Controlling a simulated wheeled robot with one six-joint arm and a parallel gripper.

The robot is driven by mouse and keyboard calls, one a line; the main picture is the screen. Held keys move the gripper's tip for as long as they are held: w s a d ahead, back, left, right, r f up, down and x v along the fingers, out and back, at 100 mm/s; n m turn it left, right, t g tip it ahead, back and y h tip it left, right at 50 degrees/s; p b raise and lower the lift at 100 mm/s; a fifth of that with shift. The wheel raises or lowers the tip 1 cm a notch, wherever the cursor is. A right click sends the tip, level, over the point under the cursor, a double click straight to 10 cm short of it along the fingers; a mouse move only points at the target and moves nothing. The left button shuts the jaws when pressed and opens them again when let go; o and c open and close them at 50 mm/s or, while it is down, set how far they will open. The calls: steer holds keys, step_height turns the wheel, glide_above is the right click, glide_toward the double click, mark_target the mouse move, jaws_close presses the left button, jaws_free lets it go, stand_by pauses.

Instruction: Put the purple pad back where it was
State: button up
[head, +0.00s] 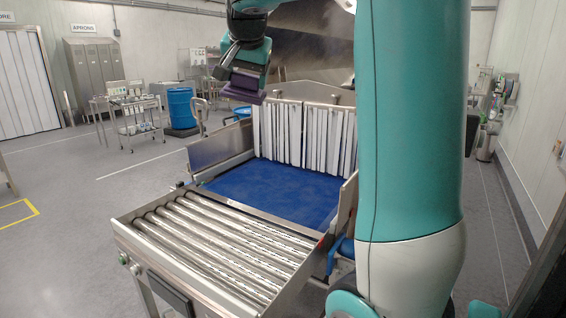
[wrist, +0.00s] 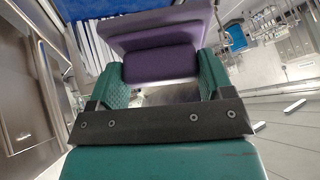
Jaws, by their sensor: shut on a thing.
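The purple pad (head: 243,88) is in my gripper (head: 247,75), held in the air above the left side of the conveyor in the head view. In the wrist view the pad (wrist: 155,32) shows as a flat purple plate with a thicker purple block (wrist: 160,65) on the gripper's side. The two green fingers of my gripper (wrist: 161,80) stand on either side of that block and are shut on it. The pad looks clear of any surface. The far face of the pad is hidden.
A roller conveyor (head: 215,245) leads to a blue belt (head: 275,190) with white strip curtains (head: 300,135) at the tunnel mouth. Metal side walls (head: 220,145) flank the belt. A blue drum (head: 181,108) and a trolley (head: 137,105) stand at the back left. The left floor is open.

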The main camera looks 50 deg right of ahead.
steer(key=s+d+f+m+g+b, duration=0.1)
steer(key=s+f+m+g+b, duration=0.2)
steer(key=f, duration=0.8)
steer(key=s+d+f+m+g+b, duration=0.1)
steer(key=s+d+f+g+b, duration=0.1)
steer(key=s+f+b, duration=0.6)
steer(key=shift+y, duration=0.4)
steer(key=f+p, duration=0.1)
steer(key=f, duration=0.6)
steer(key=w+f+p, duration=0.1)
steer(key=f, duration=0.6)
steer(key=w+f+p, duration=0.1)
steer(key=f+p, duration=0.1)
steer(key=f, duration=0.6)
steer(key=shift+w+a, duration=0.15)
steer(key=shift+a, duration=0.1)
steer(key=o, duration=1)
steer(key=shift+r, duration=0.15)
